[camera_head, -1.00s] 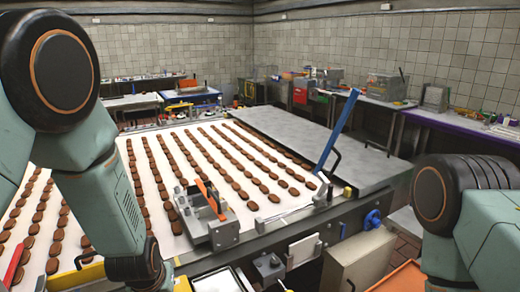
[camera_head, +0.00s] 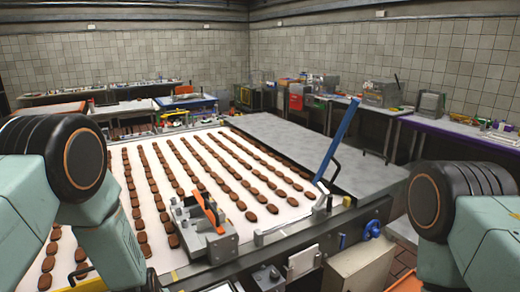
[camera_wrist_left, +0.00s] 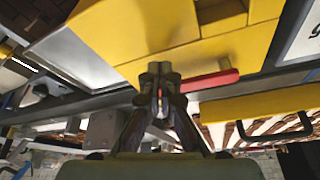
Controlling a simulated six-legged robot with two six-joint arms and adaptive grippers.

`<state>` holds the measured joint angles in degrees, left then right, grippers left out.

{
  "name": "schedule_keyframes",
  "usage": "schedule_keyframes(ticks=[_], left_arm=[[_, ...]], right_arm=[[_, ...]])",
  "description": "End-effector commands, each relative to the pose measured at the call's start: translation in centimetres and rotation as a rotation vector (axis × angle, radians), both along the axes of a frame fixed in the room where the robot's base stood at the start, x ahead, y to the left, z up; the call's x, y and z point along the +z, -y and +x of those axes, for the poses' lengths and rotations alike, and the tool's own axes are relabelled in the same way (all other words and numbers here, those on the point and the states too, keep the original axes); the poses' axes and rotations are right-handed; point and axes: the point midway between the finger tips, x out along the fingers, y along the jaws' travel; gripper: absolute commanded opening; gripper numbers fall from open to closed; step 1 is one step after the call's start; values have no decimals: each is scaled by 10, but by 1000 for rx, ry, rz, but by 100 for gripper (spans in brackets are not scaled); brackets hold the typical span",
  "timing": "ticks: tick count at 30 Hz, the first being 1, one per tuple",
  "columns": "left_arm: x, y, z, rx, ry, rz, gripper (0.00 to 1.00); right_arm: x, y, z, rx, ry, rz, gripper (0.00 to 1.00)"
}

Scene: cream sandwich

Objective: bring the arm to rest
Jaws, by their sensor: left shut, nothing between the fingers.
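My left arm (camera_head: 105,235) comes in from the left of the head view, bent down at the elbow, and its gripper is out of that view. In the left wrist view my left gripper (camera_wrist_left: 160,75) is shut, with nothing held, in front of a yellow box-like surface (camera_wrist_left: 150,30) and a red handle (camera_wrist_left: 208,80). I cannot tell how near it is to them. My right arm (camera_head: 450,215) shows at the right of the head view; its gripper is out of view.
A white conveyor (camera_head: 115,190) carries several rows of brown biscuits (camera_head: 250,187). A device with an orange handle (camera_head: 206,232) and a blue lever (camera_head: 336,140) stand at its near side. A grey metal table (camera_head: 290,140) lies beyond. Counters line the walls.

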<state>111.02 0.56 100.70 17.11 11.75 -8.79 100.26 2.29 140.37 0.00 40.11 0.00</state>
Motion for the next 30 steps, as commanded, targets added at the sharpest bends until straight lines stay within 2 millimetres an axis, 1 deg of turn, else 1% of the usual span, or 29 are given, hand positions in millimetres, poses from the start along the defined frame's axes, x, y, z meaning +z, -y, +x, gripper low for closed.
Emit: schedule_keyframes(ticks=[18,30], left_arm=[[1,2,-3,-1,1,0,0],[5,-4,-2,-9,15,-1,0]], right_arm=[[0,0,0,-1,1,0,83],[3,0,11,-8,29,8,83]])
